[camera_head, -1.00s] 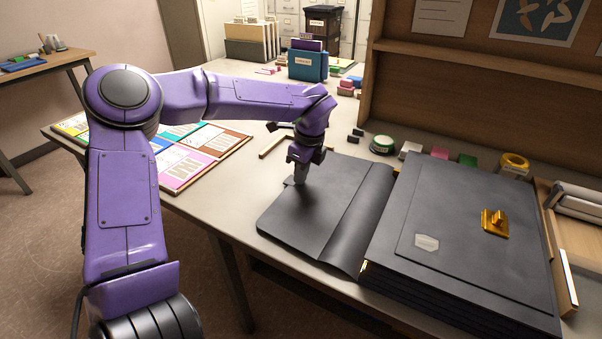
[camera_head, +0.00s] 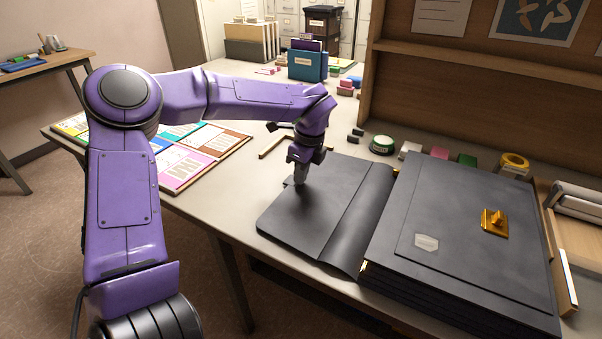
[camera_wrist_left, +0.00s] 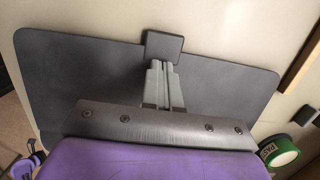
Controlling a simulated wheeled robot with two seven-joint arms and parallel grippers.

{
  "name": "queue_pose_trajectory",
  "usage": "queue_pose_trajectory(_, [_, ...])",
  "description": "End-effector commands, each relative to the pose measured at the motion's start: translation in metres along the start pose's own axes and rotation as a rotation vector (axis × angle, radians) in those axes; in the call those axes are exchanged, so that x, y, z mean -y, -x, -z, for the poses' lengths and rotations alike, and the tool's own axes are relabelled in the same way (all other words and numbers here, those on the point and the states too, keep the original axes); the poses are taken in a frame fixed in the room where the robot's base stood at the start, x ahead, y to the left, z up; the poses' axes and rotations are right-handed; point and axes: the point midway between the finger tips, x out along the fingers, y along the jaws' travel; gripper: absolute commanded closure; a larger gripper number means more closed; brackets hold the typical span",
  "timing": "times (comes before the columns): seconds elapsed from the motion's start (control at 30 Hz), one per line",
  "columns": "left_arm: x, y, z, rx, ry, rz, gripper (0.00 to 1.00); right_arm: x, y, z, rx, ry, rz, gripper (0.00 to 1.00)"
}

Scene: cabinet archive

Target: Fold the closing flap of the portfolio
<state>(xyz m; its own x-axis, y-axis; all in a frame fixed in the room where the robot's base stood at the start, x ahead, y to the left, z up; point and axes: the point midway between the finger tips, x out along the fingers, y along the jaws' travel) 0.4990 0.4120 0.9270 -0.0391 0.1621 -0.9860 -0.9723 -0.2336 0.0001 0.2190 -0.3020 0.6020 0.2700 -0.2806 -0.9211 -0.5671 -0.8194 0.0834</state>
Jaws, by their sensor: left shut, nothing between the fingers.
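The dark portfolio (camera_head: 410,290) lies on the table at the right, with a gold clasp (camera_head: 495,222) and a pale plate (camera_head: 426,242) on its cover. Its closing flap (camera_head: 310,225) lies open and flat to the left, joined by a curved spine strip (camera_head: 362,220). My left gripper (camera_head: 300,180) is shut and empty, pointing down at the flap's far left part. In the left wrist view, the gripper (camera_wrist_left: 163,70) is over the flap (camera_wrist_left: 90,65), beside a small grey tab (camera_wrist_left: 164,46) at its edge. Whether the fingertips touch the tab is unclear. My right gripper is out of view.
A green tape roll (camera_head: 382,145), small blocks and a yellow tape roll (camera_head: 514,163) line the table behind the portfolio. A board with coloured cards (camera_head: 205,150) lies at the left. A wooden tray (camera_head: 575,240) stands at the right. A wooden shelf panel rises behind.

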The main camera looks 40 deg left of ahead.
Motion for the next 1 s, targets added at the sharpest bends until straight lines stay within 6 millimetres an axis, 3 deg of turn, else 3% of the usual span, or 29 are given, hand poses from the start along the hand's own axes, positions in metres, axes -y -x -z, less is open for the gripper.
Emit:
queue_pose_trajectory(0.57, [0.000,0.001,0.000,0.000,0.000,0.000,1.00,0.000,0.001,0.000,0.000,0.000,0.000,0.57])
queue_pose_trajectory(1.0, [0.000,0.058,-0.012,-0.001,0.001,0.000,1.00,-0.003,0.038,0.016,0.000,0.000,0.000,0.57])
